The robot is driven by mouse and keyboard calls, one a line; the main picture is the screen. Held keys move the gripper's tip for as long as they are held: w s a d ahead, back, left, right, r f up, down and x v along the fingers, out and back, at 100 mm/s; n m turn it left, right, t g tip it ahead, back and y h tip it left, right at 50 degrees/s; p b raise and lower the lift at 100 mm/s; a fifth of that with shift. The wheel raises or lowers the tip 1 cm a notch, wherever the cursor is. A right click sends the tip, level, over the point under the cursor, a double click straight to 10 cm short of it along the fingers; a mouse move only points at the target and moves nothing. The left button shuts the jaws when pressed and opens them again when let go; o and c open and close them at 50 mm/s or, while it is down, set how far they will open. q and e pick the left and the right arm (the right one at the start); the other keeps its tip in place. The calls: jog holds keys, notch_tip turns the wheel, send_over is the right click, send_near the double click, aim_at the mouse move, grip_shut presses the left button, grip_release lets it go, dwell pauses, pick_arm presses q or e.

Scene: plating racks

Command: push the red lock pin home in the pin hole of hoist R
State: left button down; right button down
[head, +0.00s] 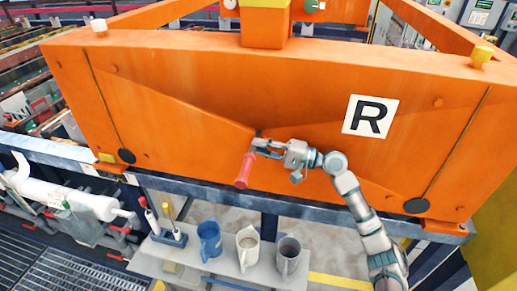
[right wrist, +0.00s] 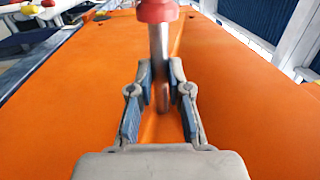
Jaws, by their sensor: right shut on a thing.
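Hoist R is a big orange body (head: 200,85) with a white R plate (head: 370,117); its orange surface (right wrist: 70,100) fills much of the right wrist view. My right gripper (head: 267,148) is in front of its middle, shut on the red lock pin (head: 245,171). The pin's red grip hangs down at a slant to the left of the fingers. In the right wrist view, my right gripper (right wrist: 161,88) has the pin's metal shaft between its fingers, with the red part (right wrist: 156,11) above. I cannot make out the pin hole. My left gripper is out of view.
Below the hoist, a shelf (head: 205,270) holds a blue jug (head: 209,241), a cream jug (head: 247,249) and a grey jug (head: 288,256). The hoist's front face left of my gripper is clear.

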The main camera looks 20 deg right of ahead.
jog(key=shift+w+d+r, duration=0.15)
jog(key=shift+w+d, duration=0.4)
jog(key=shift+w, duration=0.1)
jog(key=c, duration=1)
grip_release()
jog(key=shift+s+d, duration=0.2)
jog(key=v, duration=1.2)
jog(key=shift+s+a, duration=0.1)
